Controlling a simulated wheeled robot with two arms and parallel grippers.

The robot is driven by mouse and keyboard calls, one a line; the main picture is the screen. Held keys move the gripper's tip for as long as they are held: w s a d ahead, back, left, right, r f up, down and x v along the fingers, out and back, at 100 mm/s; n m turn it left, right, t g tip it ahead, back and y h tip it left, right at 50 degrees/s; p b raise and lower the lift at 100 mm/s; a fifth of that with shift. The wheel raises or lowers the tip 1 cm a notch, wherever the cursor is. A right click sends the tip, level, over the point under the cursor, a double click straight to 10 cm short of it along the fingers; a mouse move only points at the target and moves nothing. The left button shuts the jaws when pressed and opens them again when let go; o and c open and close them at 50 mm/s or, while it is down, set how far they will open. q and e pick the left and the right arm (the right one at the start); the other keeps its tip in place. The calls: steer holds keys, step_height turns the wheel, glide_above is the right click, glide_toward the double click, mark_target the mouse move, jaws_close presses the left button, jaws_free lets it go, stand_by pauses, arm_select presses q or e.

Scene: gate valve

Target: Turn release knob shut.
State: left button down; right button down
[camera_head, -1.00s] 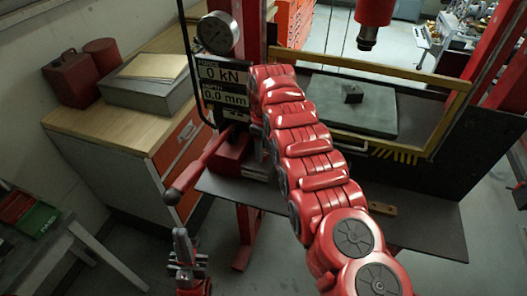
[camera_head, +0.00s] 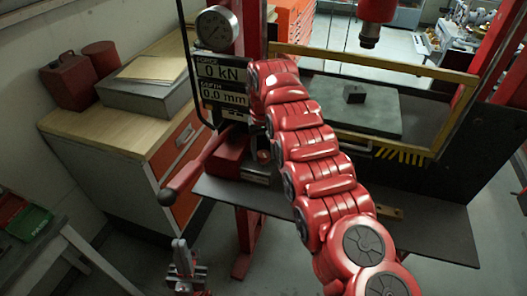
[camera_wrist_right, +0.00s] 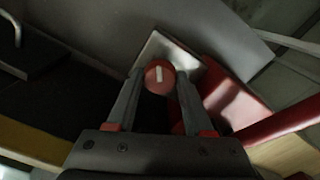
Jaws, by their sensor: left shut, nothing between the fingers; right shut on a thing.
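The release knob (camera_wrist_right: 160,76) is a round red knob with a white bar across its face, in front of a light metal plate (camera_wrist_right: 165,50) in the right wrist view. My right gripper (camera_wrist_right: 160,82) is shut on the knob, one finger on each side. The white bar stands nearly upright in that view, tilted slightly. In the head view my right arm hides the gripper's hold on the knob. My left gripper (camera_head: 180,246) is shut and empty at the lower left, pointing up, clear of the press.
A red lever (camera_head: 190,172) sticks out to the left from the press. A round gauge (camera_head: 217,28) and a display (camera_head: 222,83) reading 0 kN and 0.0 mm stand above. A wooden-topped cabinet (camera_head: 95,128) is at left. A dark shelf (camera_head: 430,225) lies below.

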steer(key=m, duration=0.3)
steer(key=shift+m, duration=0.4)
steer(key=shift+m+p, duration=0.35)
steer(key=shift+m, duration=1.35)
steer(key=shift+c, duration=1.4)
jaws_free()
steer(key=shift+r, duration=0.1)
